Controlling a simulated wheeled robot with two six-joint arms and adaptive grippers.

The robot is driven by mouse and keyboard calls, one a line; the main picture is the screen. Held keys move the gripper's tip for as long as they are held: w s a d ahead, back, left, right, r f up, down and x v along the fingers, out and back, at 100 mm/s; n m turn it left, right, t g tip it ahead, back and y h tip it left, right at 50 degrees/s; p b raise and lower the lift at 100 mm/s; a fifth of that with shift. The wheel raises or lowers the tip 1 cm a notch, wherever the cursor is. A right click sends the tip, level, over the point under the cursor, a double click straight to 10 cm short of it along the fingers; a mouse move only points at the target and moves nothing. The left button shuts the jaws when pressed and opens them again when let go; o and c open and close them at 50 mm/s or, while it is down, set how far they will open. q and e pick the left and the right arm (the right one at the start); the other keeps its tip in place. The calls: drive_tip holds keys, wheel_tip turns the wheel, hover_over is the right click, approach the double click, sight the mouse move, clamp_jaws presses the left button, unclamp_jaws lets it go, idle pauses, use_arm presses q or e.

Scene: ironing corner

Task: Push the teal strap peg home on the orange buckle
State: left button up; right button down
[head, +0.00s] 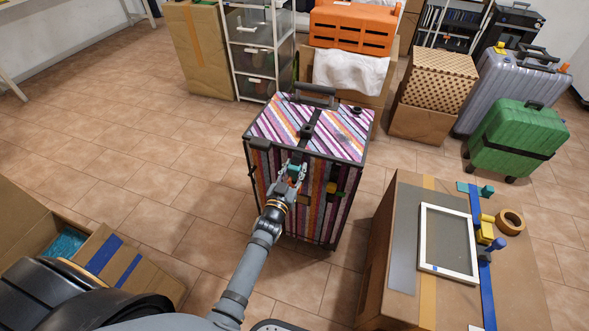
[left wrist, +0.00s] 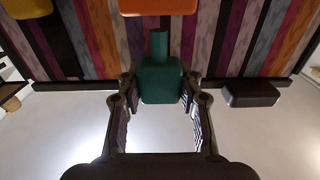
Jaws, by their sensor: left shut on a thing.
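The teal strap peg (head: 293,168) is at the front of the striped suitcase (head: 325,140). In the left wrist view the teal peg (left wrist: 160,82) has a block body and a thin stem pointing at the orange buckle (left wrist: 158,6). A small gap shows between the stem end and the buckle, which is cut by the top picture edge. My left gripper (left wrist: 160,100) is shut on the peg's block, one finger on each side. In the head view the left gripper (head: 287,183) partly covers the peg and buckle. My right gripper is not in view.
A cardboard box (head: 400,240) with a white frame and tape stands at right. An open carton (head: 120,265) is at lower left. Tiled floor left of the suitcase is clear.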

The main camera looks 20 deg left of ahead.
sight(294, 179)
use_arm(q)
drive_tip(key=shift+f+b, duration=1.85)
drive_tip(key=shift+f, duration=0.15)
drive_tip(key=o, duration=1.2)
drive_tip(key=o, duration=0.5)
